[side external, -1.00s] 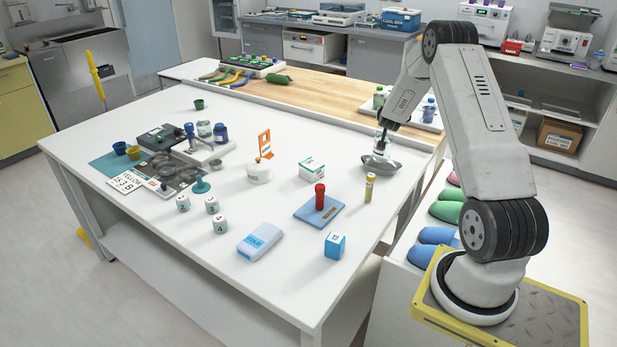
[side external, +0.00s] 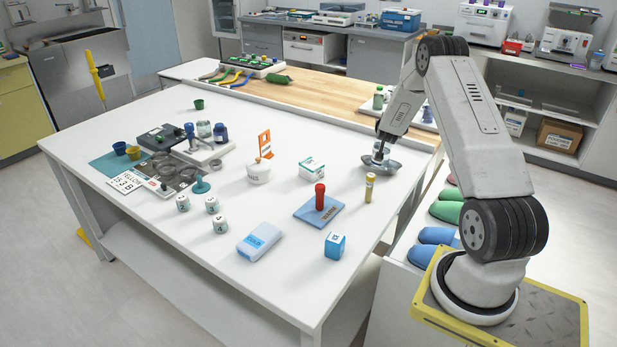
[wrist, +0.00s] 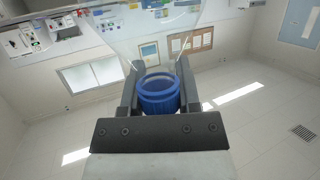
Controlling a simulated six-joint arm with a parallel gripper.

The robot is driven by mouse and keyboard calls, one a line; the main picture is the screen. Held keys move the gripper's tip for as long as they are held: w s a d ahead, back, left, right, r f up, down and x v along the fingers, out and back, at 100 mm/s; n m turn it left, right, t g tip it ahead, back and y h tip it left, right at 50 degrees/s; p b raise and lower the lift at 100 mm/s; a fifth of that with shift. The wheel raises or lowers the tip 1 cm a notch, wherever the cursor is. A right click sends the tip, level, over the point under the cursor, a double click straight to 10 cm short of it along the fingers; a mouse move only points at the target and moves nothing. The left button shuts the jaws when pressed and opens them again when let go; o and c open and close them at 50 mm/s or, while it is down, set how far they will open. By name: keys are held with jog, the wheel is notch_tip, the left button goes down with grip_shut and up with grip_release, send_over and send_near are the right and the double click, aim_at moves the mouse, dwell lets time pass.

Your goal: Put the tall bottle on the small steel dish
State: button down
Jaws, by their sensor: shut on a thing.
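My gripper (side external: 379,150) is low over the small steel dish (side external: 392,165) near the right edge of the white table. In the wrist view, my gripper (wrist: 158,76) is shut on the tall bottle (wrist: 159,97), whose round blue part shows between the fingers and whose clear part spreads above it. In the side view the bottle is mostly hidden by the fingers. It is in line with the dish; I cannot tell whether its base touches it.
A yellow-capped tube (side external: 369,187) stands just in front of the dish. Bottles, one green (side external: 378,98), stand on a tray behind.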

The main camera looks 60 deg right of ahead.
jog(key=shift+f, duration=0.1)
jog(key=shift+c, duration=1.6)
grip_release()
jog(key=shift+r, duration=0.4)
jog(key=v, duration=1.2)
jog(key=shift+w, duration=0.1)
